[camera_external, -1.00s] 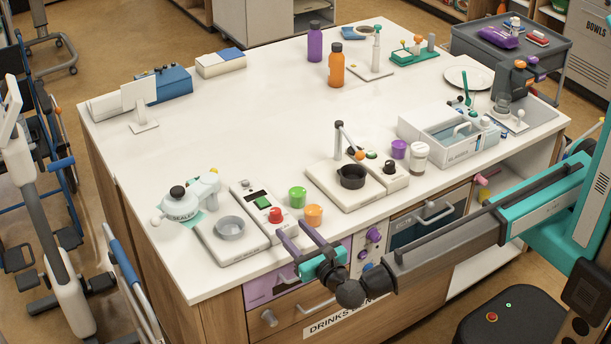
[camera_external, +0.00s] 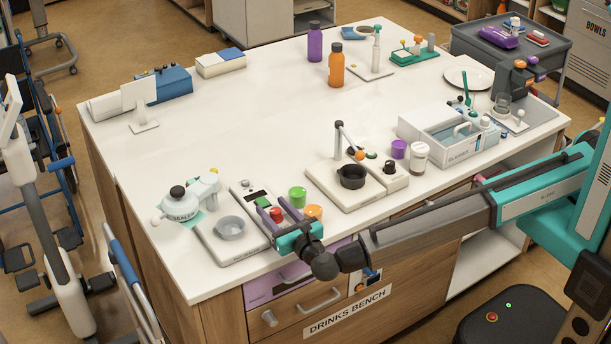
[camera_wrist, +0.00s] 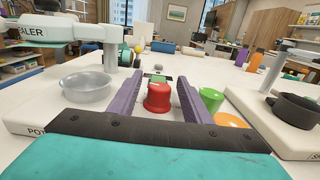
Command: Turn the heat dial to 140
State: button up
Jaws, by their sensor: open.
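My gripper (camera_external: 277,208) is open over the front edge of the bench, with its two purple fingers pointing away across the worktop. In the wrist view a red domed knob (camera_wrist: 158,98) stands between the fingers (camera_wrist: 160,78), with visible space on both sides. The red knob (camera_external: 276,215) also shows between the fingers in the external view. No label or scale reading 140 is legible, so I cannot tell which control is the heat dial. A dark-topped knob (camera_external: 390,168) sits on the white unit with the black pot (camera_external: 352,177).
A grey bowl (camera_external: 230,228) on a white base is left of my gripper. A white sealer machine (camera_external: 183,205) stands farther left. The bench middle is clear.

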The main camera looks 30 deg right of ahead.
aim_at(272, 208)
jog(key=shift+w+p, duration=0.35)
jog(key=shift+w, duration=1.25)
jog(key=c, duration=1)
